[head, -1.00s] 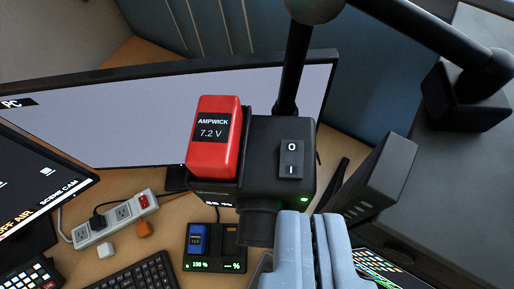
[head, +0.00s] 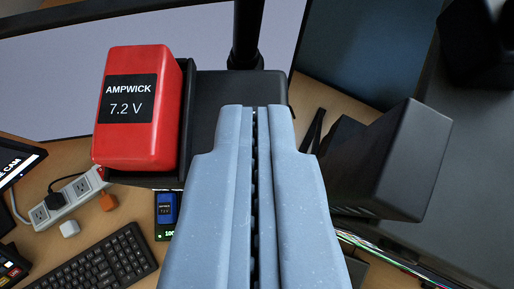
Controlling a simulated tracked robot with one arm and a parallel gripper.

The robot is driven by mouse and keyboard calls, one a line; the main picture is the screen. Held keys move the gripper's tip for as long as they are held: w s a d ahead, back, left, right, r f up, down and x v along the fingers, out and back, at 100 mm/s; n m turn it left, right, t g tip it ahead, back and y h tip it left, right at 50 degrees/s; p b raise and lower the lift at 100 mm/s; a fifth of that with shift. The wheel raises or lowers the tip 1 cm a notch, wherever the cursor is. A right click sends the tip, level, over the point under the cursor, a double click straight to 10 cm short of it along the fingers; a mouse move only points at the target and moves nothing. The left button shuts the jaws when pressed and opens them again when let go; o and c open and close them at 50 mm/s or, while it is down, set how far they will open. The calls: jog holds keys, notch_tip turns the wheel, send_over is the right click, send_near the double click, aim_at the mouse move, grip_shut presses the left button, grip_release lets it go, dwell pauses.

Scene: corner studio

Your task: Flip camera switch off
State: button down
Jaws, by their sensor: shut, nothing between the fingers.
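The black camera (head: 225,92) is mounted on a pole in the upper middle of the head view. A red AMPWICK 7.2 V battery (head: 140,108) sits on its left side. My gripper (head: 257,110) is shut and empty, its light blue fingers pointing up the picture in front of the camera body. The fingers cover the camera's switch and most of its right part, so the switch position does not show. I cannot tell whether the fingertips touch the camera.
A black box (head: 400,165) stands close to the right of my fingers. At lower left are a power strip (head: 72,198), a keyboard (head: 105,268) and a charger with a blue battery (head: 166,207). A large monitor (head: 60,75) stands behind.

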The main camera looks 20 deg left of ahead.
jog(key=f, duration=0.1)
jog(key=w+f, duration=0.1)
jog(key=w+a+f+p, duration=0.1)
jog(key=f, duration=0.1)
jog(key=shift+w+a, duration=0.1)
jog(key=shift+w+f, duration=0.1)
jog(key=shift+f, duration=0.7)
jog(key=shift+f+p, duration=0.1)
jog(key=shift+p, duration=0.35)
jog(key=shift+f+g, duration=0.2)
jog(key=shift+g, duration=0.1)
jog(key=shift+a+r, duration=0.1)
jog(key=shift+r, duration=0.05)
jog(key=shift+w+a+r+p, duration=0.2)
jog(key=shift+w+r+p, duration=0.25)
jog(key=shift+p, duration=0.15)
